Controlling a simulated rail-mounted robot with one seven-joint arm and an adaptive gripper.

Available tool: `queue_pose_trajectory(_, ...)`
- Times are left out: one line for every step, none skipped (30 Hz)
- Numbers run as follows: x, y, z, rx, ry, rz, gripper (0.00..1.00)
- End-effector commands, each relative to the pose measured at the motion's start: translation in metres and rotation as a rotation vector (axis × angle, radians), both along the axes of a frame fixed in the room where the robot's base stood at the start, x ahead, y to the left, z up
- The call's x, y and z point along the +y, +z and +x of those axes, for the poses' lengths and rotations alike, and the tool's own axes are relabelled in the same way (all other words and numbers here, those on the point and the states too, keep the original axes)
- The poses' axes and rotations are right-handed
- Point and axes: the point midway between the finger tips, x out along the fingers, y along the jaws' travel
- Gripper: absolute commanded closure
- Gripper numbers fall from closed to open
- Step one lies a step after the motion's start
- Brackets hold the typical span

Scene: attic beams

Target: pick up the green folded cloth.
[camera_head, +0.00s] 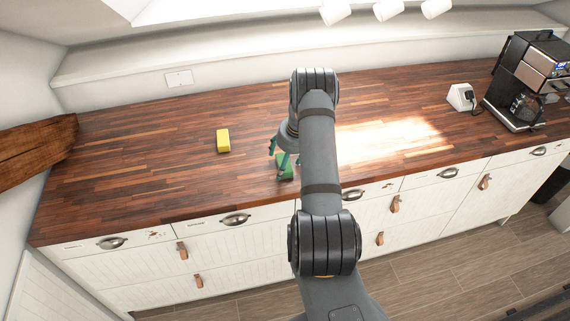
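The green folded cloth (286,174) lies on the wooden counter near its front edge, just left of my arm. It looks like a small green block, and its upper part is partly hidden by my gripper. My gripper (287,160) points down right at the cloth, with teal-coloured finger parts. At least one fingertip overlaps the cloth's upper edge in the picture. I cannot tell whether the fingers touch it, or how far apart they are.
A yellow block-shaped item (223,141) lies on the counter to the left. A coffee maker (529,85) and a small white device (461,97) stand at the far right. A wooden beam (38,152) borders the left end. The counter (130,165) is otherwise mostly clear.

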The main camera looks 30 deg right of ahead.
Motion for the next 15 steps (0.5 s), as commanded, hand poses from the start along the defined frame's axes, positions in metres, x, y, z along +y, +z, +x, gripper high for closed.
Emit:
queue_pose_trajectory(0.0007,-0.0002,0.0003,0.000,0.001,0.000,0.24)
queue_pose_trajectory(0.0008,-0.0002,0.0003,0.000,0.001,0.000,0.24)
queue_pose_trajectory(0.0009,-0.0003,0.0002,0.000,0.001,0.001,0.24)
queue_pose_trajectory(0.0009,-0.0003,0.0002,0.000,0.001,0.001,0.24)
queue_pose_trajectory(0.0010,-0.0003,0.0001,0.001,0.001,0.001,0.26)
queue_pose_trajectory(0.0010,-0.0002,0.0001,0.001,0.001,0.001,0.28)
queue_pose_trajectory(0.0010,-0.0002,0.0000,0.001,0.001,0.001,0.30)
queue_pose_trajectory(0.0010,-0.0002,0.0000,0.001,0.001,0.001,0.32)
queue_pose_trajectory(0.0010,-0.0002,0.0000,0.001,0.001,0.001,0.34)
queue_pose_trajectory(0.0010,-0.0001,0.0000,0.001,0.001,0.001,0.36)
queue_pose_trajectory(0.0010,-0.0001,-0.0001,0.001,0.001,0.001,0.38)
queue_pose_trajectory(0.0010,-0.0001,-0.0001,0.001,0.001,0.001,0.40)
queue_pose_trajectory(0.0010,-0.0001,-0.0001,0.001,0.001,0.001,0.42)
queue_pose_trajectory(0.0010,-0.0001,-0.0001,0.001,0.001,0.001,0.43)
queue_pose_trajectory(0.0010,-0.0001,-0.0001,0.001,0.001,0.001,0.46)
